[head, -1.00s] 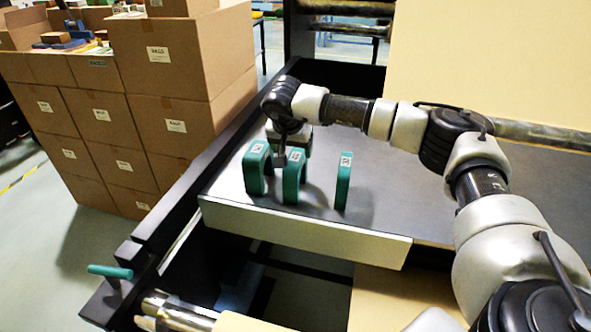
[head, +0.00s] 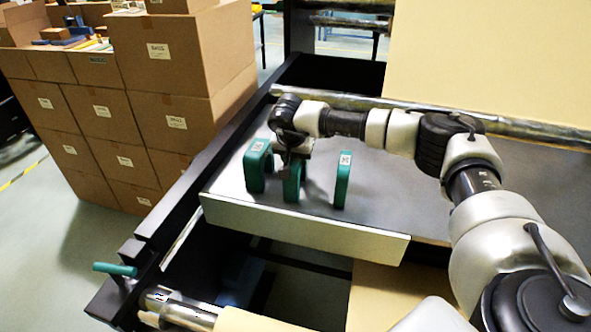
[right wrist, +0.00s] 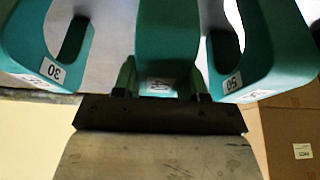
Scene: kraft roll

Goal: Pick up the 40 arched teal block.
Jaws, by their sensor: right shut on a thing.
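The arched teal block labelled 40 (right wrist: 168,45) stands between two similar blocks in the right wrist view. In the head view its lower front (head: 292,188) shows, with its top hidden under my right gripper (head: 293,158). The right gripper's two fingers (right wrist: 163,82) are shut on the 40 block, one on each side of its labelled end. The block is upright at the metal table; I cannot tell if its feet touch the surface. My left gripper is out of view.
The teal block labelled 50 (head: 256,170) stands close on the left and the block labelled 30 (head: 342,182) on the right. The metal table (head: 420,205) is clear farther right. Stacked cartons (head: 180,90) stand beyond its left edge.

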